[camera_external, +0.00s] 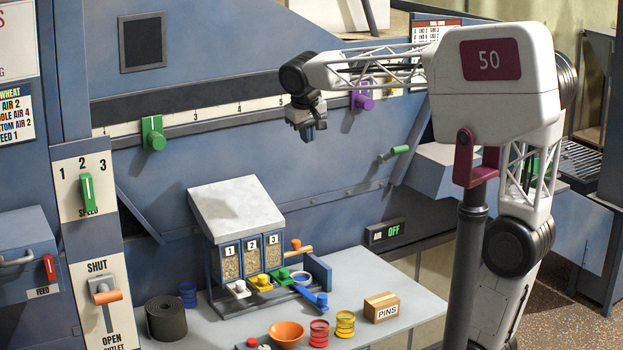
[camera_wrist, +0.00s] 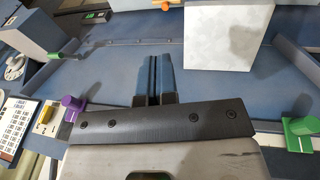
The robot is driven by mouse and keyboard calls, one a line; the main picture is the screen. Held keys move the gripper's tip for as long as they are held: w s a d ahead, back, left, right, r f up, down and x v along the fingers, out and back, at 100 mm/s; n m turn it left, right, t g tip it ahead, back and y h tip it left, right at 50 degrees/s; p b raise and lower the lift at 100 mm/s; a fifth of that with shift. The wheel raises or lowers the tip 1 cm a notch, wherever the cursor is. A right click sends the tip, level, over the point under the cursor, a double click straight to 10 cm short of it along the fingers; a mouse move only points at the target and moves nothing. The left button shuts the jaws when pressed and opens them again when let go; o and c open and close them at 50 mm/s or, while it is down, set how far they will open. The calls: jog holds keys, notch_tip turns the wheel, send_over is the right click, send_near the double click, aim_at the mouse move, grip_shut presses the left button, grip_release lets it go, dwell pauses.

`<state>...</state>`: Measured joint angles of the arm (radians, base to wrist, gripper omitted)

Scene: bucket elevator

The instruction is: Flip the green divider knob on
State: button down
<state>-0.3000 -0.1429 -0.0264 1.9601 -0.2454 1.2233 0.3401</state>
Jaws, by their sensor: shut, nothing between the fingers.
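My gripper (camera_external: 308,133) hangs in front of the blue machine panel, between the green and purple slider knobs and apart from both. In the wrist view its fingers (camera_wrist: 161,82) are together and empty. A green knob (camera_external: 153,135) sits on the numbered strip at left; it shows at the right of the wrist view (camera_wrist: 302,130). Another green-handled lever (camera_external: 397,150) sticks out of the panel right of my gripper and also shows in the wrist view (camera_wrist: 58,54). I cannot tell which green one is the divider knob. An AIR display (camera_external: 386,231) reads OFF.
A purple knob (camera_external: 362,98) is on the strip at right. A white-lidded sample box (camera_external: 237,208) stands on the table below, with an orange bowl (camera_external: 286,334) and a PINS box (camera_external: 381,307). A green speed lever (camera_external: 87,194) is at far left. Space around my gripper is clear.

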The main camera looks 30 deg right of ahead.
jog(key=w+a+r, duration=0.4)
jog(key=w+a, duration=0.4)
notch_tip(320, 180, up, 4)
jog(key=r+t+h, duration=0.1)
jog(key=h, duration=0.2)
send_over(156, 141)
jog(key=s, duration=0.4)
jog(key=w+a+m+t, duration=0.1)
jog(key=a, duration=1)
jog(key=shift+w+a+f, duration=0.15)
jog(key=shift+w+f, duration=0.05)
jog(key=shift+f, duration=0.1)
jog(key=shift+w+d+f, duration=0.6)
jog(key=shift+d+f, duration=0.75)
jog(key=shift+f, duration=0.2)
jog(key=shift+w+d+f, duration=0.55)
jog(key=shift+d+f, duration=0.85)
jog(key=shift+f, duration=0.15)
jog(key=shift+w+d+f, duration=0.6)
jog(key=shift+d+f, duration=0.75)
jog(key=shift+f, duration=0.2)
jog(key=shift+d, duration=0.15)
